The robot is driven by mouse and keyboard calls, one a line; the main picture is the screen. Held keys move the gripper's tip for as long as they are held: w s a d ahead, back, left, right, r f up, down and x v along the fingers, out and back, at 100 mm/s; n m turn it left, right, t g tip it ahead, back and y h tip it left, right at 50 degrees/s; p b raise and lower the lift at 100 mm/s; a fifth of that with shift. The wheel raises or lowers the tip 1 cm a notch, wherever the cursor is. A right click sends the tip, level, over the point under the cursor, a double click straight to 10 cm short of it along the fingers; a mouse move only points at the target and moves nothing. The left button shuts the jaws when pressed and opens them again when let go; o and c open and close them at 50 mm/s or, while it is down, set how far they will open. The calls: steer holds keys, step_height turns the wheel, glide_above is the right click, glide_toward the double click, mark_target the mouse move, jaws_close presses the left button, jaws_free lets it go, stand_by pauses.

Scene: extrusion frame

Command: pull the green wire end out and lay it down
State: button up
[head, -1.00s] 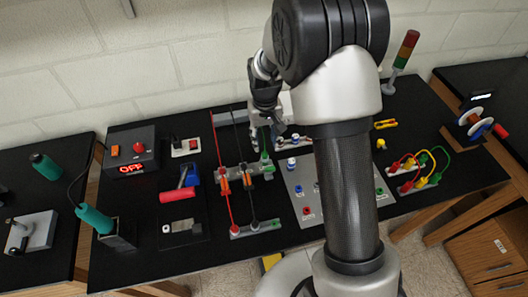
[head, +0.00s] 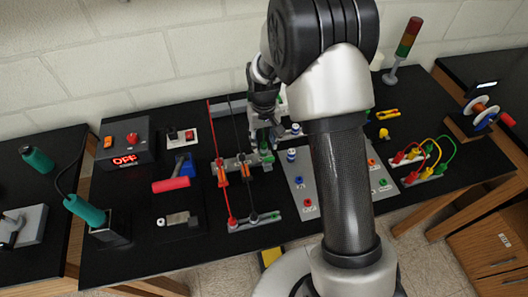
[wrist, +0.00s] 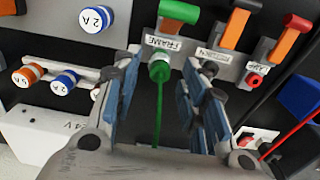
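The green wire (wrist: 158,118) runs down from a green collared end (wrist: 159,70) seated at the terminal block (wrist: 205,55), below the label FRAME and a green lever (wrist: 178,12). My gripper (wrist: 160,105) is open in the wrist view, with one blue-padded finger on each side of the wire. Gaps show between the wire and both pads. In the head view my gripper (head: 262,138) is over the terminal block (head: 246,161) on the table, and the arm partly hides that area. The green wire cannot be made out clearly there.
Two orange levers (wrist: 235,28) stand beside the green one. Blue and orange caps (wrist: 63,83), some marked 2 A, are on the other side. A grey panel (head: 308,205) lies right of the block. Red and black wires (head: 223,185) run left of it.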

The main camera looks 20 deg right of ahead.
mark_target(264, 144)
steer(key=shift+f+b, duration=0.7)
steer(key=shift+f, duration=0.85)
steer(key=shift+c, duration=0.5)
jaws_close()
steer(key=shift+r, duration=0.25)
steer(key=shift+r+p, duration=2.2)
steer(key=shift+r, duration=0.65)
